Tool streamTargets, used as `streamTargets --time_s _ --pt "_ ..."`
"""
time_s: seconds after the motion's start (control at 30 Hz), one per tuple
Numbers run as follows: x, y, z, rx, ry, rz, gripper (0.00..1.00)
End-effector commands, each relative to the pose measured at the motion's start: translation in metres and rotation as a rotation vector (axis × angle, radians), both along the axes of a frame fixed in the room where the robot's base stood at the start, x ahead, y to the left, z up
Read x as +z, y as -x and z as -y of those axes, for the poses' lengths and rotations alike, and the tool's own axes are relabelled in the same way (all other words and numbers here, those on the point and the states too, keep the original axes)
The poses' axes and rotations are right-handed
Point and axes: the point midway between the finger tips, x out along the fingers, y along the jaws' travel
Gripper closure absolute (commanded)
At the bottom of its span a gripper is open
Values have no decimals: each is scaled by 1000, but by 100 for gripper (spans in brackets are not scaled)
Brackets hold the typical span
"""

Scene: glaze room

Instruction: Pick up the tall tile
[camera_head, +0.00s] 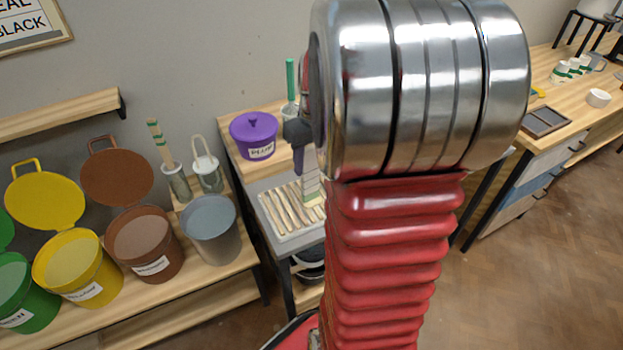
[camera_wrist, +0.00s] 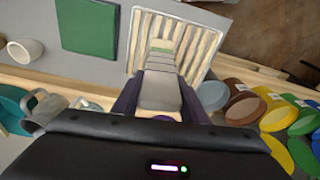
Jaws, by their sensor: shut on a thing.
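The tall tile (camera_wrist: 160,92) is pale grey with greenish bands toward its far end. In the wrist view my gripper (camera_wrist: 161,84) has its dark fingers on either side of the tile, shut on it. In the head view part of the tile (camera_head: 312,183) shows below my gripper (camera_head: 299,160), over the slatted white rack (camera_head: 280,236). My arm hides much of the gripper and tile there. Whether the tile's far end touches the rack (camera_wrist: 205,82) cannot be told.
A purple lidded tub (camera_head: 253,137) stands behind the rack. Yellow (camera_head: 75,290) and brown (camera_head: 150,265) glaze buckets and a grey-blue bucket (camera_head: 212,245) stand to the left. A green square (camera_wrist: 87,27) and white cup (camera_wrist: 25,50) show beside the rack.

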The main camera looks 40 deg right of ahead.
Motion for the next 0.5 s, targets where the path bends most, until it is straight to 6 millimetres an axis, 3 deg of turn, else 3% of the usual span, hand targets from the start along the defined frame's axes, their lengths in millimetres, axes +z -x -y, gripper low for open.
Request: streamTargets --time_s 0.13,0.5 --pt "0 0 0 0 0 0 100" --pt "4 -1 0 0 1 2 100"
